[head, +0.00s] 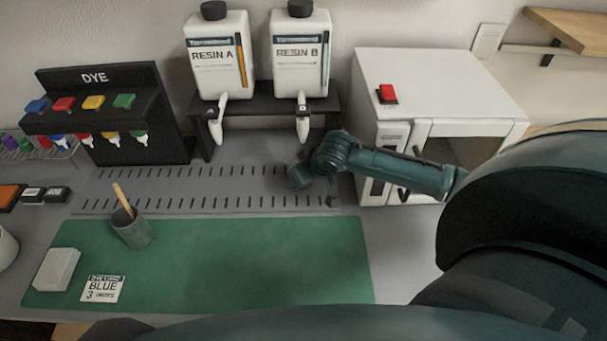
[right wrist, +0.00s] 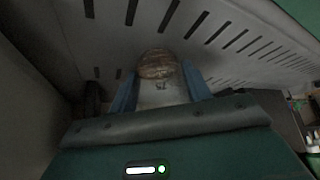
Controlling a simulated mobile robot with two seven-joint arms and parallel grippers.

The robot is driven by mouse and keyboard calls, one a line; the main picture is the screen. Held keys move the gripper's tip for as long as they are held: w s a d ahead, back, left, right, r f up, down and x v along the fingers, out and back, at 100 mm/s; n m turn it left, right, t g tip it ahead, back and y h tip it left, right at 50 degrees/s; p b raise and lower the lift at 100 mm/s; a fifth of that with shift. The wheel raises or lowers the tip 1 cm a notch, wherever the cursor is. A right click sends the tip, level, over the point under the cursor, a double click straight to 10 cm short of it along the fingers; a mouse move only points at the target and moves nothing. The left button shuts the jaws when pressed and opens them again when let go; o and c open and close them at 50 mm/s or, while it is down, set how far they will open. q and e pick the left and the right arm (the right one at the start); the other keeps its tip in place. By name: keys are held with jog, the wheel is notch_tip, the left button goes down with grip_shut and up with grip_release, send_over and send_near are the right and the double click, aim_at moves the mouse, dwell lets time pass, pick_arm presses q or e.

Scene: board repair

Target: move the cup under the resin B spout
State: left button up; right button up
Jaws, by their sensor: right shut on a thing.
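My right gripper (head: 300,176) reaches in from the right, low over the slotted grey strip, a little below the resin B spout (head: 303,128). In the right wrist view its blue fingers (right wrist: 160,92) are shut on a pale cup (right wrist: 160,93) with a brownish area at its top. In the head view I cannot make out this cup clearly at the gripper. The resin B bottle (head: 300,62) stands on a dark stand. My left gripper is not in view.
The resin A bottle (head: 217,70) stands left of resin B. A white cabinet (head: 430,80) is close right of the gripper. A dye rack (head: 105,125) stands left.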

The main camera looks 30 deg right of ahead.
jog(key=o, duration=1)
jog(key=shift+f, duration=0.15)
jog(key=shift+c, duration=0.2)
jog(key=shift+s+r, duration=0.1)
jog(key=shift+r, duration=0.25)
pick_arm(q)
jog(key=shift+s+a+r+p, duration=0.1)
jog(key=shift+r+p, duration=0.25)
jog(key=shift+p, duration=0.45)
pick_arm(e)
jog(key=v, duration=1.1)
jog(key=shift+s+r, duration=0.15)
jog(key=shift+r, duration=0.1)
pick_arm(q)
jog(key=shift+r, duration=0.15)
